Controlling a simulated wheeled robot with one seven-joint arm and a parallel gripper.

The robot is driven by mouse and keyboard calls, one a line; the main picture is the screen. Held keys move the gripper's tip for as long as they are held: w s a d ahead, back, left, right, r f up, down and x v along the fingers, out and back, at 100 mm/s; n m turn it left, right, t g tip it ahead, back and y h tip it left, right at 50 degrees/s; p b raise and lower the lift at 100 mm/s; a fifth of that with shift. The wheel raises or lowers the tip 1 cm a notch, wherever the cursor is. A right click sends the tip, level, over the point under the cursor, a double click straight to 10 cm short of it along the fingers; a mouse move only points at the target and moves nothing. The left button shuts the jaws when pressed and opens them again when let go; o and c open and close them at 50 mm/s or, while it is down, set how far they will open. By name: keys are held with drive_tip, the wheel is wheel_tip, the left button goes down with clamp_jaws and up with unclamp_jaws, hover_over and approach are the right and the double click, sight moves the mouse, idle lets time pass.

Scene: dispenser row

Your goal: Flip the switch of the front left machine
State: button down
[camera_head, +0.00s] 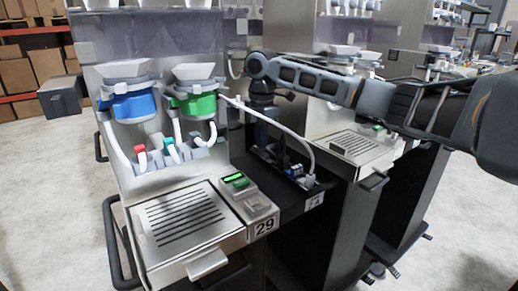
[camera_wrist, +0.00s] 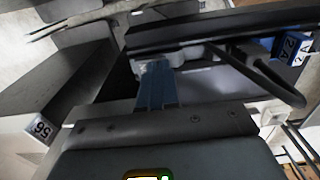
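The front left machine (camera_head: 120,165) has a blue hopper (camera_head: 133,103), a green hopper (camera_head: 195,102), red and teal spouts, a panel with a green display (camera_head: 237,181) and label 29. Its switch is not clear to me. A black tray (camera_head: 285,208) on its right side holds a small blue and white block (camera_head: 294,170), a grey plug and a pale cable. My gripper (camera_head: 264,135) points down at the back of this tray. In the wrist view its blue-grey fingers (camera_wrist: 157,85) are together, at a pale fitting in front of them; contact is unclear.
A second machine (camera_head: 345,115) stands right behind my arm, with its own drip tray (camera_head: 355,147). In the wrist view a black cable (camera_wrist: 265,80) loops by a blue labelled block (camera_wrist: 291,48). Shelves with boxes (camera_head: 20,75) stand at the back left. Open floor lies left and right.

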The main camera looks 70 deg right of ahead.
drive_tip(key=shift+f, duration=0.2)
drive_tip(key=shift+r, duration=0.1)
wheel_tip(320, 180, up, 7)
drive_tip(key=p, duration=0.6)
idle(0.7)
